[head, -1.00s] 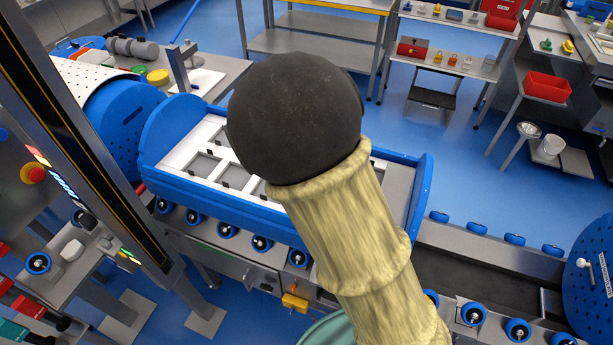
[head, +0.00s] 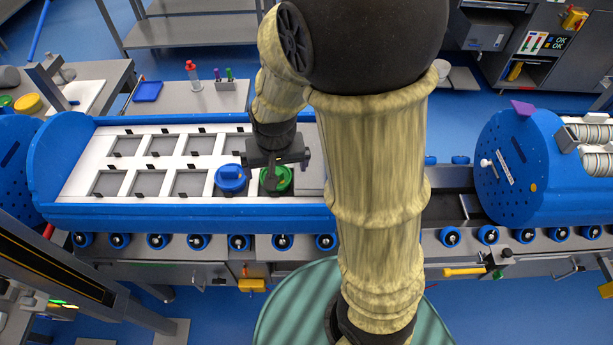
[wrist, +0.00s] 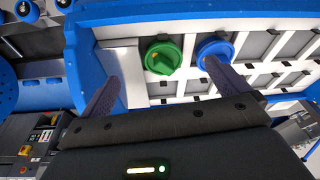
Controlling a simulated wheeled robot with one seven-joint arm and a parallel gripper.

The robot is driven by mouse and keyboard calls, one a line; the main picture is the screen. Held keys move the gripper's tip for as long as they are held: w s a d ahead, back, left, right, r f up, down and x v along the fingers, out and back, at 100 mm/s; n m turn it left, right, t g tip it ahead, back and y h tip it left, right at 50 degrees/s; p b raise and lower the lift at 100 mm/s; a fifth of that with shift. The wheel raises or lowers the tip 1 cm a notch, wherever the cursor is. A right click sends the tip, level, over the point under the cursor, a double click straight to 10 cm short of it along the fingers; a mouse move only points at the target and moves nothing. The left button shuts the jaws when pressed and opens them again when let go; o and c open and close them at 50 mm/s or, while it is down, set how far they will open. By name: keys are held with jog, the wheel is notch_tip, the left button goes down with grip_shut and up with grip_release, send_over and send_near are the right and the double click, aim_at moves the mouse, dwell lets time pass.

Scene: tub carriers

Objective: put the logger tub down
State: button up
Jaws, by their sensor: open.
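A green round tub (head: 278,180) with a raised grip on its lid sits in a cell at the right end of the blue carrier (head: 130,218). A blue round tub (head: 231,178) sits in the cell left of it. Which one is the logger tub cannot be told. My gripper (head: 278,158) is open above the green tub and partly hides it in the head view. In the wrist view my gripper (wrist: 160,72) has its fingers apart, with the green tub (wrist: 162,57) in line between them and the blue tub (wrist: 214,52) by the right finger.
Several grey cells (head: 150,183) in the carrier's white insert are empty. Blue rollers (head: 198,242) run along the conveyor front. Another blue carrier (head: 520,165) with a perforated end stands to the right. A bench with a blue tray (head: 148,91) is behind.

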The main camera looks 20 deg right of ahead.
jog(key=s+d+r+n, duration=0.1)
jog(key=s+d, duration=0.3)
jog(key=s, duration=0.2)
jog(key=shift+s+d+r+n, duration=0.3)
jog(key=shift+d+n, duration=0.1)
